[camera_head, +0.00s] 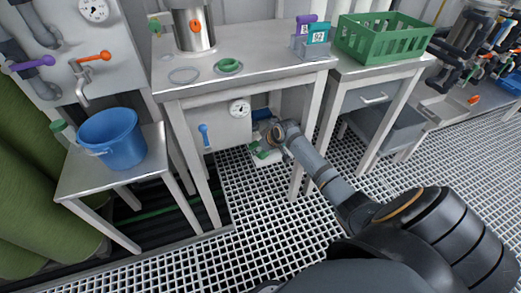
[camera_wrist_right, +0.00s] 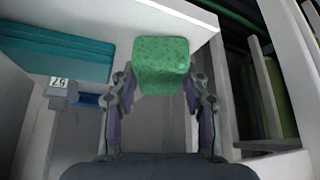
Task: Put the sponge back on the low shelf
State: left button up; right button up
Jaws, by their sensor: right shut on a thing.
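The green speckled sponge (camera_wrist_right: 161,66) is between the two fingers of my right gripper (camera_wrist_right: 160,85) in the right wrist view. The gripper is shut on it. In the head view my right arm reaches under the metal bench, and the gripper is small and partly hidden there. A pale low surface (camera_head: 271,159) lies under the bench near the gripper, with green showing above it. In the wrist view a white surface (camera_wrist_right: 190,22) lies beyond the sponge; I cannot tell whether the sponge touches it. My left gripper is not in view.
Bench legs (camera_head: 310,135) stand close beside my right arm. A gauge panel (camera_head: 222,125) is under the bench at left. In the wrist view a teal block (camera_wrist_right: 65,55) and a numbered tag (camera_wrist_right: 59,82) are at left. A blue bucket (camera_head: 112,140) stands on a side table.

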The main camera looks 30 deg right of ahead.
jog(key=o, duration=0.7)
jog(key=shift+f, duration=0.1)
jog(key=shift+o, duration=0.2)
